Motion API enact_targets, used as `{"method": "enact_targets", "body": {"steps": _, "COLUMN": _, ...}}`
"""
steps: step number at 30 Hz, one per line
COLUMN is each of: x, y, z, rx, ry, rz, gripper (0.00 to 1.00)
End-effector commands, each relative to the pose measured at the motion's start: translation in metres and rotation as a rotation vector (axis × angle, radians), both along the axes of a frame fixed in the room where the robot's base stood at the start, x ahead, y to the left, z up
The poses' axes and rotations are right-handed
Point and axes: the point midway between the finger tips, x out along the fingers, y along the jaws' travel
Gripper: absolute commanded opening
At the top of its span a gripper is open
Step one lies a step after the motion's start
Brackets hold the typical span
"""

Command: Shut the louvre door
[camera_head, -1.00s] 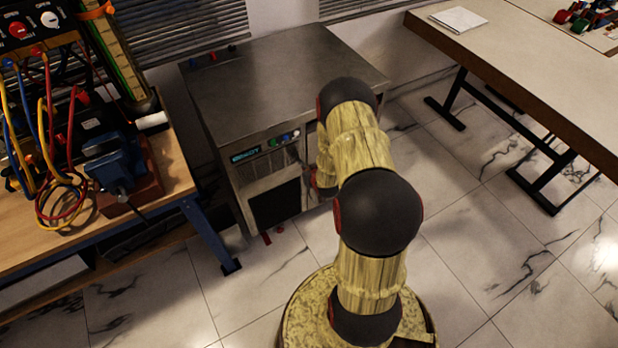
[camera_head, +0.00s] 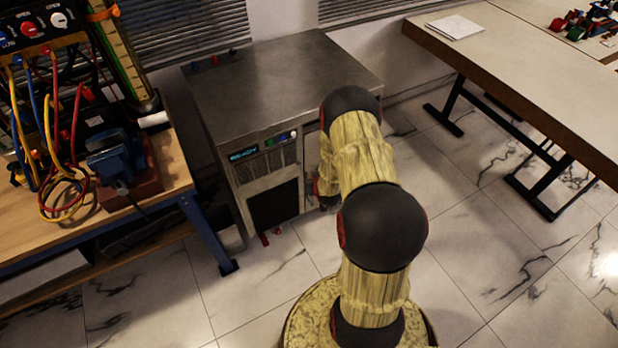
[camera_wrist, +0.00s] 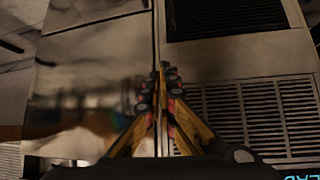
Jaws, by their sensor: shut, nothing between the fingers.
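A steel cabinet (camera_head: 280,85) stands against the wall, its front carrying a lit display, louvred slots (camera_head: 265,165) and a dark panel below. In the wrist view the slots (camera_wrist: 250,115) are at the right and the dark panel (camera_wrist: 225,15) is at the top. A plain reflective panel (camera_wrist: 85,85) is at the left, with a narrow dark vertical gap between. My gripper (camera_wrist: 162,80) is shut and empty, its fingertips over this gap; I cannot tell whether they touch. In the head view my arm hides the cabinet's right front, and how far the door stands open is unclear.
A wooden bench (camera_head: 185,178) with a blue vise (camera_head: 115,160) and cables stands left of the cabinet. A long table (camera_head: 520,75) with black legs stands at the right. Marble-tiled floor (camera_head: 250,290) is clear in front of the cabinet.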

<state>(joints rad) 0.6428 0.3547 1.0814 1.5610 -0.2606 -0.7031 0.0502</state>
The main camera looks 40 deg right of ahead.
Motion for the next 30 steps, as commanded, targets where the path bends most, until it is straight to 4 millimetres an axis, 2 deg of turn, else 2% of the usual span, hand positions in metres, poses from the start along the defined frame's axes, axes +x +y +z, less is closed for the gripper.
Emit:
{"method": "enact_targets", "body": {"steps": 10, "x": -0.041, "y": 0.012, "z": 0.040, "rx": 0.001, "ry": 0.002, "rz": -0.001, "gripper": 0.00}}
{"method": "enact_targets", "body": {"steps": 15, "x": -0.055, "y": 0.016, "z": 0.052, "rx": 0.001, "ry": 0.002, "rz": -0.001, "gripper": 0.00}}
{"method": "enact_targets", "body": {"steps": 26, "x": -0.061, "y": 0.019, "z": 0.054, "rx": 0.001, "ry": 0.003, "rz": 0.001, "gripper": 0.00}}
{"method": "enact_targets", "body": {"steps": 30, "x": -0.071, "y": 0.023, "z": 0.043, "rx": 0.023, "ry": 0.058, "rz": 0.000, "gripper": 0.00}}
